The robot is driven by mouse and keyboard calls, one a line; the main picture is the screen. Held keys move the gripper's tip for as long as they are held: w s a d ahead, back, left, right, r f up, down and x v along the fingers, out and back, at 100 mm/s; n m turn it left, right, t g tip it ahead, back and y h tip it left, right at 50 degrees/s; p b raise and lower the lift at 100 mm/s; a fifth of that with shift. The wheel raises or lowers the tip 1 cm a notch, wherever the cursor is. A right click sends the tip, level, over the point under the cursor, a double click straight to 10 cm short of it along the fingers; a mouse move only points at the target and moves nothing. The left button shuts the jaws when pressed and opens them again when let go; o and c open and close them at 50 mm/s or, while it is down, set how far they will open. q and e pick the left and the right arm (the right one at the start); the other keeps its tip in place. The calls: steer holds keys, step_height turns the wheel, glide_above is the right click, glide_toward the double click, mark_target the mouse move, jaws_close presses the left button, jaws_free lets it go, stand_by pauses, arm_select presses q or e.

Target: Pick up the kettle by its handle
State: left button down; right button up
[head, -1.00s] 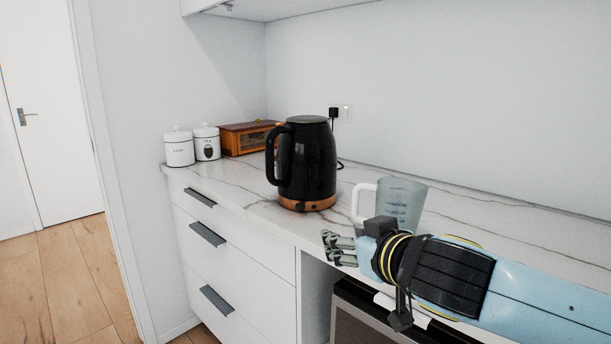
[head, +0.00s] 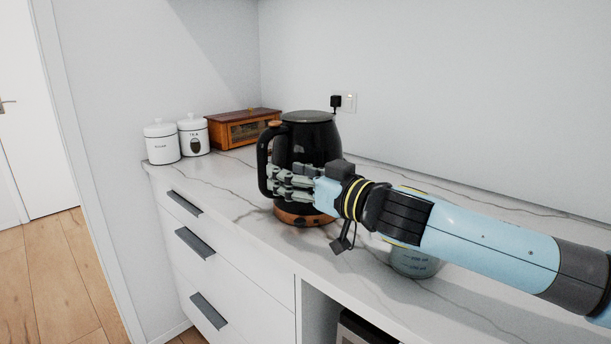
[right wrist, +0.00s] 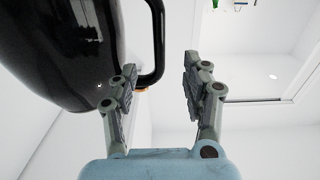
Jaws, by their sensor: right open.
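The black kettle (head: 310,145) with a copper-coloured base stands upright on the marble counter, partly hidden by my right gripper in the head view. Its handle (head: 264,163) is on the kettle's left side. My right gripper (head: 272,182) is open and reaches across the front of the kettle, its fingertips near the handle's lower part. In the right wrist view, the kettle body (right wrist: 65,45) fills the upper left and the handle (right wrist: 158,45) shows beyond the open fingers (right wrist: 157,88). I cannot tell whether the handle lies between the fingers. My left gripper is not in view.
A clear measuring jug (head: 414,263) stands under my right forearm, mostly hidden. Two white canisters (head: 161,143) and a wooden box (head: 243,129) stand at the counter's left end. The counter's front edge and drawers (head: 225,260) lie below the kettle.

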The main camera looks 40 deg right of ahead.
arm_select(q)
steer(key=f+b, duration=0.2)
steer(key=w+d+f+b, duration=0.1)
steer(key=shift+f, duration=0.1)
arm_select(e)
steer(key=w, duration=0.4)
steer(key=w+f, duration=0.1)
steer(key=w, duration=0.2)
steer(key=shift+a, duration=0.25)
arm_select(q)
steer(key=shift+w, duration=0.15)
arm_select(e)
jaws_close()
steer(key=shift+w+r, duration=0.1)
steer(key=shift+r, duration=0.2)
